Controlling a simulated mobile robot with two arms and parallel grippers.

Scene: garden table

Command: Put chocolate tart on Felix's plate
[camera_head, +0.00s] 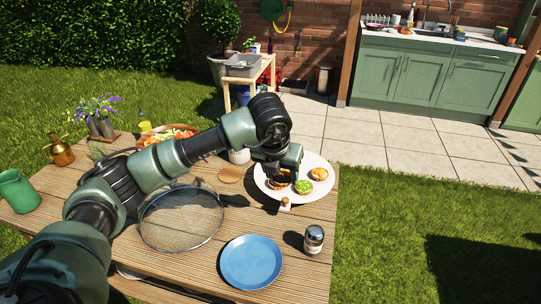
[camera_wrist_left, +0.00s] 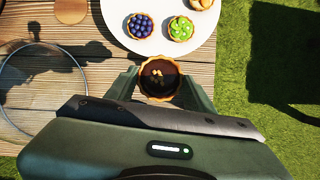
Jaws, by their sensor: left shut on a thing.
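The chocolate tart (camera_wrist_left: 160,78), a dark filling in a golden fluted crust with small bits on top, is between the fingers of my left gripper (camera_wrist_left: 160,86). That gripper is shut on it. In the head view my left gripper (camera_head: 282,178) is low over the near part of the white serving plate (camera_head: 322,163), and its body partly hides what lies below. The white plate also bears a blueberry tart (camera_wrist_left: 140,26) and a green-topped tart (camera_wrist_left: 181,29). An empty blue plate (camera_head: 251,262) is at the table's front; no name shows on it. My right gripper is out of view.
A round mesh cover (camera_head: 181,218) lies left of the blue plate. A shaker (camera_head: 313,239) stands at its right, and a small pale object (camera_head: 285,204) stands behind it. A wooden coaster (camera_head: 231,174) and a pizza (camera_head: 168,135) are farther back.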

